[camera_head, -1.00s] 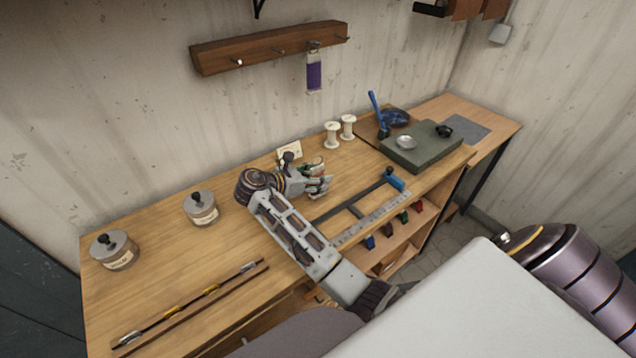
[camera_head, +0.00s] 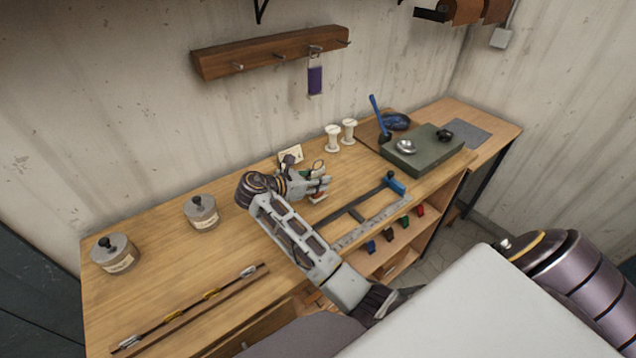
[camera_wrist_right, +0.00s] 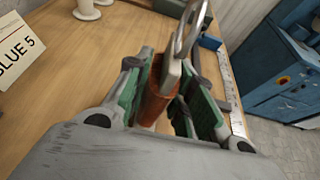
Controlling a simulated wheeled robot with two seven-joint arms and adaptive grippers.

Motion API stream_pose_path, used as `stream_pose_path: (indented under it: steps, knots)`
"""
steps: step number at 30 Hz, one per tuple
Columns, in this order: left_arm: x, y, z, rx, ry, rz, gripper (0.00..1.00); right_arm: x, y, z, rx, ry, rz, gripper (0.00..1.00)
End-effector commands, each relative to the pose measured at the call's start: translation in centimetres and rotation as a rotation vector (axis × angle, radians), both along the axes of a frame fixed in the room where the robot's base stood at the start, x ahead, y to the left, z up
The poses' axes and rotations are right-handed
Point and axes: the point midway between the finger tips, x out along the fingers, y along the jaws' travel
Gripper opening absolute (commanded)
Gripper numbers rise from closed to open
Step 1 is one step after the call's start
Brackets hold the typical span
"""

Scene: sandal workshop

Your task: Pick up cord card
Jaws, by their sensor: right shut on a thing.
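My right gripper (camera_head: 322,186) is over the bench beside a small sign and is shut on a cord card. In the right wrist view, the gripper (camera_wrist_right: 172,90) has its green-padded fingers on both sides of the card (camera_wrist_right: 154,98). The card shows orange-brown winding and a pale metal loop at its top. The fingers hide much of it, and I cannot tell whether it touches the bench. A similar card with purple winding (camera_head: 315,81) hangs from a hook on the wall rack (camera_head: 270,52). My left gripper is not in view.
A sign reading "BLUE 5" (camera_wrist_right: 15,55) stands close to the gripper. Two white spools (camera_head: 333,139) stand behind it. Two lidded jars (camera_head: 201,213) stand at left. The bench between jars and gripper is clear.

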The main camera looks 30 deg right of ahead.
Motion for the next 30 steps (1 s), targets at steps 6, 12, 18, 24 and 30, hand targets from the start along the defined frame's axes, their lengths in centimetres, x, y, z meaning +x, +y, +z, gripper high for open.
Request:
stream_pose_path:
  steps: [6, 12, 18, 24, 30]
  knots:
    - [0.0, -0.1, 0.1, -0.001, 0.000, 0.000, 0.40, 0.1, 0.0, 2.0, -0.001, -0.005, 0.000, 0.00]
    - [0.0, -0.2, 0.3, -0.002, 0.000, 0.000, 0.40, 0.1, 0.0, 4.9, 0.001, -0.005, 0.000, 0.00]
    - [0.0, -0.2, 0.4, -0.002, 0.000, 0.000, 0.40, 0.1, 0.0, 7.8, -0.001, -0.004, -0.001, 0.00]
    - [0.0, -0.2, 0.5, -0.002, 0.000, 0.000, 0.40, 0.1, 0.0, 9.4, -0.001, -0.002, 0.000, 0.00]
    - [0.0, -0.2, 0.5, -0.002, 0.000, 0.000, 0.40, 0.0, 0.0, 9.8, -0.001, -0.002, -0.001, 0.00]
